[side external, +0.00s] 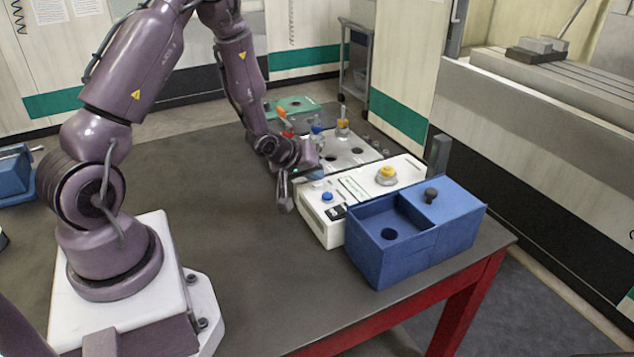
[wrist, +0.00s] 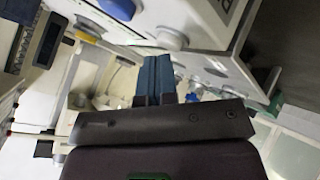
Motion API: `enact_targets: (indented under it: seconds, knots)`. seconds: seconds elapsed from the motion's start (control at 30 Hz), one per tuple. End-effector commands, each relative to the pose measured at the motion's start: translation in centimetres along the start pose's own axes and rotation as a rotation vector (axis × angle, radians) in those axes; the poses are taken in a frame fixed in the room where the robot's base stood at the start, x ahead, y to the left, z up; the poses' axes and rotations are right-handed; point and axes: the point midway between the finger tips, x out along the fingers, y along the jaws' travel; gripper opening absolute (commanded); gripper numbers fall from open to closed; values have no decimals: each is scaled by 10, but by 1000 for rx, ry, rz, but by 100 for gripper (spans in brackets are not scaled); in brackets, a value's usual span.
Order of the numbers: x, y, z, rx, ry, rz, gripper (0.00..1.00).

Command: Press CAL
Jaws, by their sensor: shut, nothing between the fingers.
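A white control box (side external: 318,226) stands on the table. It carries a blue button (side external: 327,197) at its near left, a small dark panel (side external: 337,212) and a large yellow button (side external: 387,174). I cannot read CAL on any of them. My gripper (side external: 314,174) is over the box's left end, apart from the blue button and behind it; its exact height is unclear. In the wrist view its teal fingers (wrist: 155,78) are shut together and empty.
A blue two-part bin (side external: 375,262) with a dark knob stands close in front of the box. Behind the box is a pale plate (side external: 340,148) with holes and several coloured pegs. A green box (side external: 294,104) lies farther back. The table left of the box is clear.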

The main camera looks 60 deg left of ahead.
Motion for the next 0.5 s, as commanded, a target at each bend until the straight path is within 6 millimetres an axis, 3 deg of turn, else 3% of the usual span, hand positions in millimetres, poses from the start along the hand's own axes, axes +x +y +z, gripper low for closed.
enact_targets:
  seconds: [0.5]
  knots:
    - [-10,6,-6,0,-1,-1,0]
